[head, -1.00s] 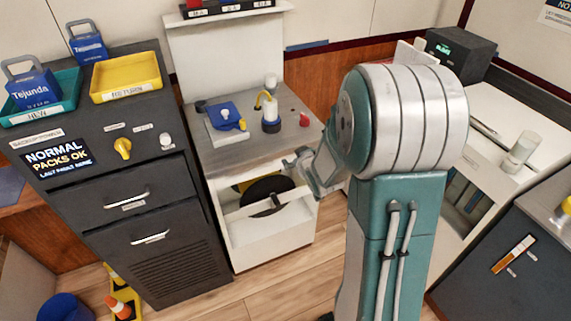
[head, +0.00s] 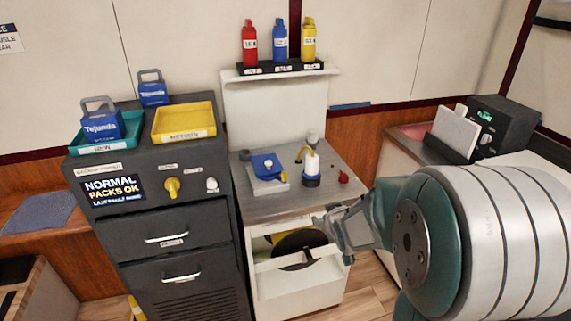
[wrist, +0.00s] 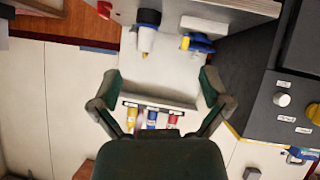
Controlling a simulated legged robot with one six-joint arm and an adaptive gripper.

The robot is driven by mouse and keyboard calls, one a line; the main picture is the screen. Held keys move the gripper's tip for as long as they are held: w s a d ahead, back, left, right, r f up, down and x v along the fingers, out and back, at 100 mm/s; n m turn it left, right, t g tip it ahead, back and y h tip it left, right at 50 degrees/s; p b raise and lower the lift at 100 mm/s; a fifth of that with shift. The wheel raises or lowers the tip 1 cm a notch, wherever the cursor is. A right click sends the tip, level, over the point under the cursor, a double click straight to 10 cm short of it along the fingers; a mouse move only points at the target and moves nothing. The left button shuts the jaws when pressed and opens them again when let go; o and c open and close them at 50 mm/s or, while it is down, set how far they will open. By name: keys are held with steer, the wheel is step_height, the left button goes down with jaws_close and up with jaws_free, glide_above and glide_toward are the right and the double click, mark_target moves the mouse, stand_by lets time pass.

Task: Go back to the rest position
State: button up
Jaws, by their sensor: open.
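My gripper (head: 338,232) is open and empty in the head view, at the end of my arm on the right. It appears in front of the right part of the white workbench (head: 278,285), near its lower open compartment. In the wrist view, which looks upside down, the two fingers of my gripper (wrist: 160,88) are spread wide with nothing between them. The white back panel and the bottle shelf show beyond them. My arm hides part of the area right of the workbench.
A dark cabinet (head: 170,217) stands left, bearing a teal tray (head: 85,147), a yellow tray (head: 184,136) and blue Tejunda packs (head: 103,124). A blue device (head: 266,163) and a white bottle (head: 312,165) stand on the bench. Red, blue and yellow bottles (head: 280,42) stand above.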

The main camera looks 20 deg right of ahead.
steer(key=s+a+r+g, duration=0.2)
steer(key=s+a+r, duration=0.1)
steer(key=s, duration=0.5)
steer(key=s+a+r+g+y, duration=0.1)
steer(key=s+a+r, duration=0.3)
steer(key=s, duration=0.4)
steer(key=s+a+r+m+g, duration=0.1)
steer(key=s+a+r, duration=0.3)
steer(key=s, duration=0.5)
steer(key=shift+a+g+y, duration=0.4)
steer(key=shift+a+g, duration=0.15)
steer(key=shift+g, duration=0.25)
